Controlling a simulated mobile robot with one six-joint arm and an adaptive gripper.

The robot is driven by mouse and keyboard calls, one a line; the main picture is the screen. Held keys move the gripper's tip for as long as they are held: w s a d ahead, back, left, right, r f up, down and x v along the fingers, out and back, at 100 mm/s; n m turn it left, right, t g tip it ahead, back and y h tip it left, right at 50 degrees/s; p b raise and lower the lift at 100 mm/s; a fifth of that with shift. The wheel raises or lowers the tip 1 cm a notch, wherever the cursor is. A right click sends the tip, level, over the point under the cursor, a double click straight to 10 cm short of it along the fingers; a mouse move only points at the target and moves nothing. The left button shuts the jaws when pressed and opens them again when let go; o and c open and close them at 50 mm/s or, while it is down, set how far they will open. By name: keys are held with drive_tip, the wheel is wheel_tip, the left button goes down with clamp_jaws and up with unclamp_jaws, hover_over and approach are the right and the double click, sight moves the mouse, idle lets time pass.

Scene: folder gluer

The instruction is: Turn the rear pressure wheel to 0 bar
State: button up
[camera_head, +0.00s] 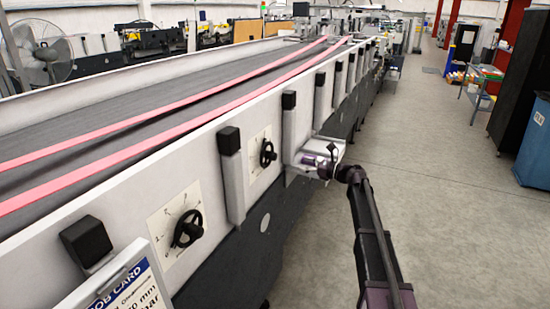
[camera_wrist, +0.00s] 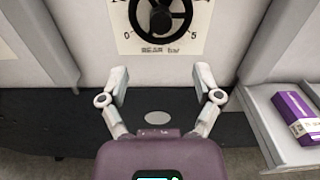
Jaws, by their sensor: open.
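The rear pressure wheel (camera_wrist: 161,17) is a black spoked handwheel on a cream dial plate marked "REAR bar", with 0 at its lower left and 5 at its lower right. Its top is cut off in the wrist view, and I cannot read its setting. In the head view it is the farther wheel (camera_head: 267,154) on the machine's side. My gripper (camera_wrist: 160,76) is open and empty. Its fingertips appear below the dial plate in the wrist view, apart from the wheel. In the head view its fingers cannot be made out.
A nearer similar wheel (camera_head: 188,229) sits on its own dial. A job card (camera_head: 125,285) stands at lower left, partly cut off. A tray (camera_wrist: 262,122) with a purple box (camera_wrist: 298,115) juts out right of the rear wheel. Grey posts flank the dial.

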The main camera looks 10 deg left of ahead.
sight(276, 157)
drive_tip(key=x, duration=1.2)
drive_tip(key=shift+w+a, duration=0.1)
drive_tip(key=shift+a, duration=0.1)
clamp_jaws()
drive_tip(key=shift+d+f, duration=0.1)
drive_tip(key=shift+d, duration=0.1)
drive_tip(key=shift+a, duration=0.15)
